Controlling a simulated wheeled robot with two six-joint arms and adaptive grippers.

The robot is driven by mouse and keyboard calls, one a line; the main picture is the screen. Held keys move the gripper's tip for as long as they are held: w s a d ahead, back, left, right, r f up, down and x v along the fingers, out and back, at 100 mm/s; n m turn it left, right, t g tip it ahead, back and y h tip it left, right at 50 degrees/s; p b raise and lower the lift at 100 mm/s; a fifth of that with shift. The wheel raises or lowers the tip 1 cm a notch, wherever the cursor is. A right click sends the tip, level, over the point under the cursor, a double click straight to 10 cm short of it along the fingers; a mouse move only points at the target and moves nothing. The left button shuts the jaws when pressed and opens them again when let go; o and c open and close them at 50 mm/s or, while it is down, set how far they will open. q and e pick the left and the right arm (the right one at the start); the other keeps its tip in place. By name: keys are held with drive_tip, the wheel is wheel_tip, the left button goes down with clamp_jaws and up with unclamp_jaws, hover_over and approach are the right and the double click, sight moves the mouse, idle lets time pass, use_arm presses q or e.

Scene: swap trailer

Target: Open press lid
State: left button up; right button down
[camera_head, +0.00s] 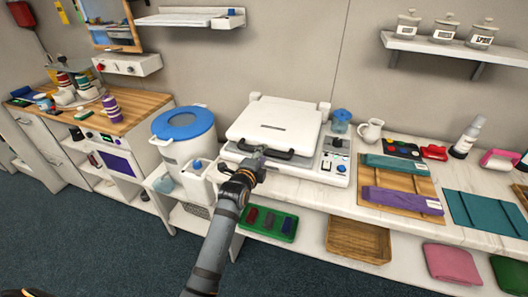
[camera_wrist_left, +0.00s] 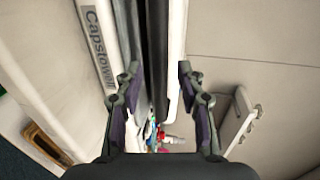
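The white press (camera_head: 318,172) stands on the counter in the middle of the head view. Its thick white lid (camera_head: 275,122) looks down over the base, with a dark handle bar (camera_head: 292,155) along its front. My left gripper (camera_head: 259,153) is at the left part of this bar. In the left wrist view, my left gripper (camera_wrist_left: 158,78) is open, its fingers apart on either side of a dark bar (camera_wrist_left: 156,50) and a pale edge. I cannot tell whether a finger touches them. My right gripper is not in view.
A white bin with a blue lid (camera_head: 183,123) stands left of the press. A blue-topped jar (camera_head: 341,121) and a white jug (camera_head: 370,131) stand to its right. A green tray (camera_head: 269,223) and a wooden basket (camera_head: 358,241) sit on the shelf below. A wall shelf (camera_head: 190,18) hangs above.

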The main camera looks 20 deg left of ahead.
use_arm(q)
drive_tip(key=shift+x, duration=1.25)
drive_tip(key=shift+c, duration=0.2)
clamp_jaws()
